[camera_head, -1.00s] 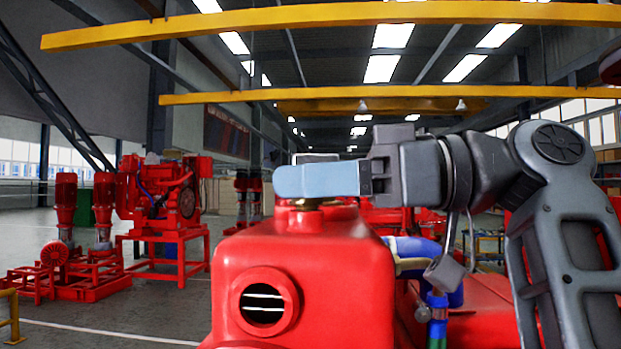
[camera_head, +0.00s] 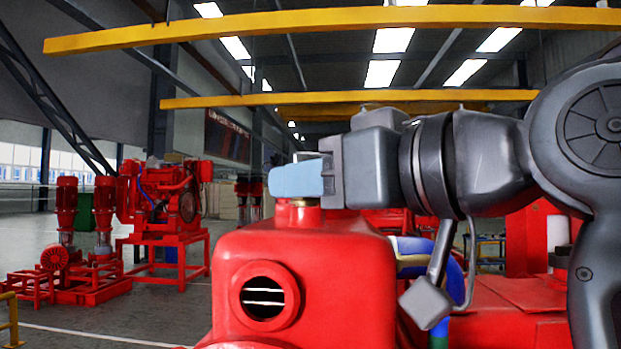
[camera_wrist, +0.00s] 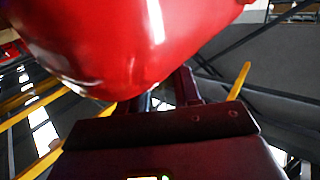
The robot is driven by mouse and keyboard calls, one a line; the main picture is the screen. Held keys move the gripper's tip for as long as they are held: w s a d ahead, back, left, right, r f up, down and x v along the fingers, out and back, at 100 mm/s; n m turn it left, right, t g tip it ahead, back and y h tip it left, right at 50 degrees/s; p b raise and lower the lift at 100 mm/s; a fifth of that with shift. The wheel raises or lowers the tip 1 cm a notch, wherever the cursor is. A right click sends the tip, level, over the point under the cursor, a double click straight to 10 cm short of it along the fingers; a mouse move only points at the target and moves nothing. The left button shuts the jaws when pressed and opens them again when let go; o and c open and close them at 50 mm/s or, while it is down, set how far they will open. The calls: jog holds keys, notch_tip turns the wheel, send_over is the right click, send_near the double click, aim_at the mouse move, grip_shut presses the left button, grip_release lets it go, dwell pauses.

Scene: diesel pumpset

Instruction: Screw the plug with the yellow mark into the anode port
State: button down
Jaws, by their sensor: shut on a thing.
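My gripper (camera_head: 297,180) is shut at the top of the red tank-like housing (camera_head: 350,262). A small brass-coloured piece (camera_head: 303,202) shows right under its pale blue fingers, over a red neck (camera_head: 299,217) on the housing. The fingers hide most of what they hold, and I cannot see a yellow mark. A round flanged opening (camera_head: 264,302) with bright bars inside is in the housing's front face; I cannot tell which opening is the anode port. In the wrist view the red curved surface (camera_wrist: 120,45) covers much of my fingers (camera_wrist: 168,97).
A blue and white hose (camera_head: 412,248) runs beside the housing on the right, under my arm. Red machinery (camera_head: 520,290) extends at the lower right. A red pumpset (camera_head: 165,200) stands on a frame at the far left, with open floor between.

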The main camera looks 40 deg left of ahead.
jog(key=m+t, duration=0.1)
jog(key=t, duration=0.1)
jog(key=m+t+h+p, duration=0.1)
jog(key=m+t, duration=0.1)
jog(key=shift+s+r+t, duration=0.1)
jog(key=shift+s+t, duration=0.05)
jog(key=shift+t, duration=0.25)
jog(key=shift+m+t+h+p, duration=0.5)
jog(key=shift+m+t+h, duration=0.1)
jog(key=shift+m+t, duration=0.35)
jog(key=c, duration=0.9)
grip_release()
